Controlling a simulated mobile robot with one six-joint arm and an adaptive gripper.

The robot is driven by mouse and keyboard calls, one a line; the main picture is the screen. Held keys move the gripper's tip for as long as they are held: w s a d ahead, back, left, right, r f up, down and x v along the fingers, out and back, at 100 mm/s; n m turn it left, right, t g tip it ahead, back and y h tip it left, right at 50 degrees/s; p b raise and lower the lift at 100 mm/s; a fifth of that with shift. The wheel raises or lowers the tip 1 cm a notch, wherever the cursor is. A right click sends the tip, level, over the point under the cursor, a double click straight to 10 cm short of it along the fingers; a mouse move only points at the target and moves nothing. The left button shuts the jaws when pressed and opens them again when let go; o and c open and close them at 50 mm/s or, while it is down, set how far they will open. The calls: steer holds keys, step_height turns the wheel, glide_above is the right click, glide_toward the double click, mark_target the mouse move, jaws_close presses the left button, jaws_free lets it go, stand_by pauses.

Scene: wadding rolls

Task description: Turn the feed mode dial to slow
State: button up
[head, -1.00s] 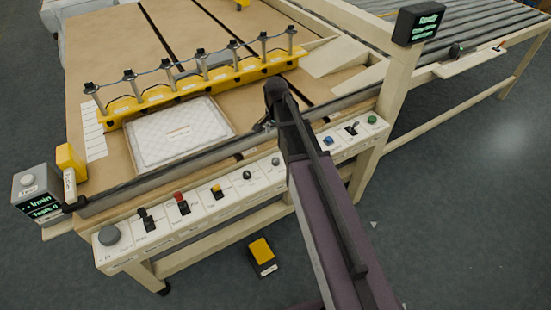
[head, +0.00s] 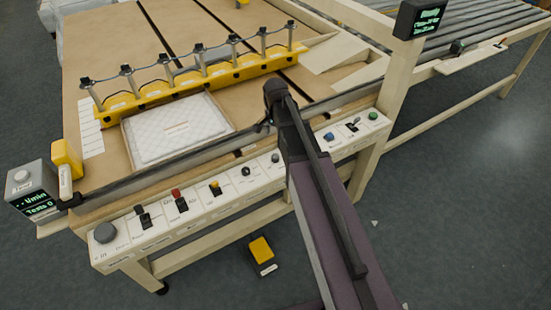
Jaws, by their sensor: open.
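A white control panel (head: 166,227) runs along the table's front edge. It carries a large grey round knob (head: 105,232) at the left end and small dark round knobs (head: 246,171) and (head: 275,158) near the middle. The labels are too small to read, so I cannot tell which knob is the feed mode dial. My arm crosses the panel right of the middle and hides part of it. My gripper (head: 263,126) shows only in small part, at the arm's far end above the table's front rail. It is open, and nothing shows in it.
The panel also has black, red (head: 176,193) and yellow (head: 215,185) switches, a blue button (head: 329,137) and a green button (head: 373,116). A yellow clamp bar (head: 190,86) and a white quilted pad (head: 178,130) lie behind. A yellow pedal (head: 262,250) is on the floor.

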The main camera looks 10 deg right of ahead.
mark_target(275, 156)
steer(key=shift+f+b, duration=5.3)
steer(key=shift+f, duration=0.3)
jaws_close()
